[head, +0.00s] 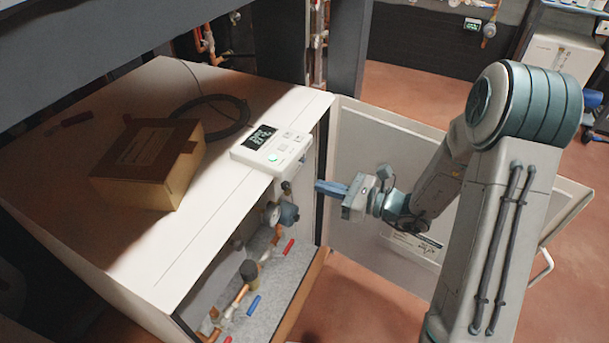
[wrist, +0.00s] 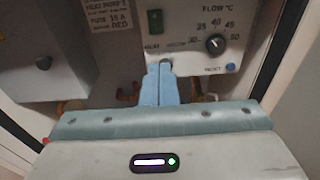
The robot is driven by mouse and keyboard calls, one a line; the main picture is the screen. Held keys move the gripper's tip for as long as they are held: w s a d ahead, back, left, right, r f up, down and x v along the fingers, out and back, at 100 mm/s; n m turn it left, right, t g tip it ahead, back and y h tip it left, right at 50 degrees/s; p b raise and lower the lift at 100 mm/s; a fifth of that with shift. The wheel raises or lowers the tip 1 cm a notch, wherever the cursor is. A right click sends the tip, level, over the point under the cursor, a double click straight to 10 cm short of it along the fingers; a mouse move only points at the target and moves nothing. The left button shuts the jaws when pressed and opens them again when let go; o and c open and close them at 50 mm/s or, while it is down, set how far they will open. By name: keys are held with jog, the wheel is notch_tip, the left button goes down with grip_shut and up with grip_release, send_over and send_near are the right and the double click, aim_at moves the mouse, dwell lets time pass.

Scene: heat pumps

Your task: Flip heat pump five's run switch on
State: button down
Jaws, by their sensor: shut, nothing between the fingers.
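The heat pump cabinet (head: 215,110) stands with its front door (head: 365,135) open. The small labels are too blurred to tell which control is the run switch. My gripper (wrist: 159,70) has its blue fingers shut together and empty. In the head view, my gripper (head: 318,187) points left into the open front.
A plate (wrist: 92,12) by the panel reads like pump 5. A grey box (wrist: 47,65) is left of it. On the cabinet top are a cardboard box (head: 148,160), a black cable coil (head: 232,115) and a white display unit (head: 270,146). Pipes and valves (head: 250,272) fill the lower front.

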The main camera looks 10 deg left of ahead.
jog(key=shift+f+p+v, duration=0.1)
jog(key=shift+f+v, duration=0.1)
jog(key=shift+v, duration=0.6)
jog(key=shift+f+p+v, duration=0.1)
jog(key=shift+f+v, duration=0.1)
jog(key=shift+v, duration=0.65)
jog(key=shift+f+p+v, duration=0.1)
jog(key=shift+f+v, duration=0.1)
jog(key=shift+v, duration=0.6)
jog(key=shift+s+r, duration=0.1)
